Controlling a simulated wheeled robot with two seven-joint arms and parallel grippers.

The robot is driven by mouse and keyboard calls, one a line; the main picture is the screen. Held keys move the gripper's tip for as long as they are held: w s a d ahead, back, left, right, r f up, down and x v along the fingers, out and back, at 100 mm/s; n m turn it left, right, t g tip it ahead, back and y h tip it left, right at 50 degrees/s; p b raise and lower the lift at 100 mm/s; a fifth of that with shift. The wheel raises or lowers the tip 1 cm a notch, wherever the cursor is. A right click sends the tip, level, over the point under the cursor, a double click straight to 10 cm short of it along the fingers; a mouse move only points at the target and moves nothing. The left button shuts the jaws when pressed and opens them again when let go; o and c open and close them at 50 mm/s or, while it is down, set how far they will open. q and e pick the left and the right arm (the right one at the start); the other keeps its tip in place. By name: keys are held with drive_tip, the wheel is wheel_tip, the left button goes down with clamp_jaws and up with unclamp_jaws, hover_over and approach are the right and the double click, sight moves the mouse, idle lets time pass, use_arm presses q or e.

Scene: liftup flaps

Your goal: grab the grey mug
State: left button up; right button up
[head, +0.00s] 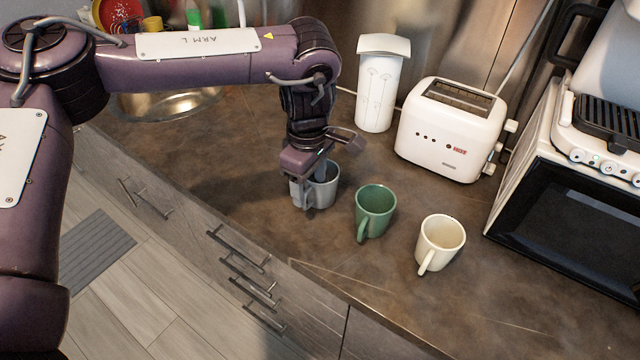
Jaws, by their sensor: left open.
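The grey mug (324,190) stands upright on the brown countertop, at the left end of a row of three mugs in the head view. My left gripper (312,182) points down at the mug's left side and rim, with its jaws open. One finger overlaps the mug in the picture, and the gripper hides part of the rim and the left side. I cannot tell whether the finger is inside the mug or touching it. My right gripper is not in view.
A green mug (375,211) stands just right of the grey one, and a cream mug (440,243) farther right. Behind are a white canister (378,90) and a white toaster (449,130). An oven (570,205) stands at right. A sink (165,104) is at left.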

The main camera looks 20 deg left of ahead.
sight(307, 189)
use_arm(q)
drive_tip(key=f, duration=0.1)
drive_tip(key=a+f, duration=0.1)
drive_tip(key=shift+w+f+p, duration=0.25)
drive_tip(key=shift+f+p, duration=0.1)
drive_tip(key=shift+w+f, duration=0.1)
drive_tip(key=shift+f, duration=0.65)
drive_tip(key=shift+d, duration=0.1)
clamp_jaws()
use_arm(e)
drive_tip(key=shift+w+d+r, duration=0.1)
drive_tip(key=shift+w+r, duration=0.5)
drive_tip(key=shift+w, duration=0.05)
